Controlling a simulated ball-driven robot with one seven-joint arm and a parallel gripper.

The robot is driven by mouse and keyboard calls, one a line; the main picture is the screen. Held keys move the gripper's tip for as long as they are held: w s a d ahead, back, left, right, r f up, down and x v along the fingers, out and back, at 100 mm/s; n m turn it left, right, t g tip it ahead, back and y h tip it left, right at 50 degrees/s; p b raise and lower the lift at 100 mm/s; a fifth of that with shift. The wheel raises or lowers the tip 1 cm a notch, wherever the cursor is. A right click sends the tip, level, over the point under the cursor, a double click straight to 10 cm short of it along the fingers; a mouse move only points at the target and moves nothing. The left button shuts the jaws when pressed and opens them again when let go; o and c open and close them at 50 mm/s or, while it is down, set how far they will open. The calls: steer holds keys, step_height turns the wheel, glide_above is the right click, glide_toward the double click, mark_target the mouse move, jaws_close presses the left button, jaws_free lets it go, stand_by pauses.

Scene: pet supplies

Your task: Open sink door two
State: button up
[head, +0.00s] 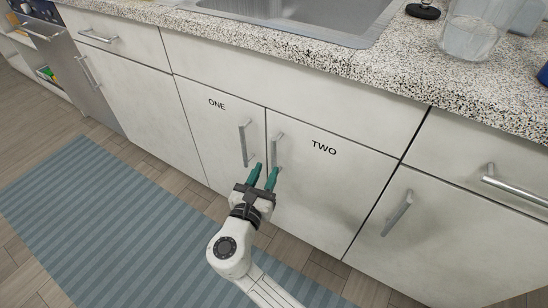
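Sink door two (325,195) is a white cabinet door with the black word "TWO", and it looks shut, flush with the cabinet front. Its vertical metal handle (278,148) is at its left edge. My gripper (266,172) has two teal fingers pointing up toward the cabinet, with a gap between them. The right fingertip is at the lower end of door two's handle in the picture and covers part of it. I cannot tell whether they touch. Nothing shows between the fingers.
Door one (215,125), also shut, is left of door two with its handle (244,144) close to my gripper. A speckled counter (330,65) with a sink (290,12) is above. A glass jar (470,35) stands on it. A striped blue mat (130,225) covers the floor.

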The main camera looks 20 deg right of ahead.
mark_target(273, 157)
steer(key=b+x, duration=0.1)
steer(key=x, duration=0.6)
steer(key=shift+b, duration=0.3)
jaws_close()
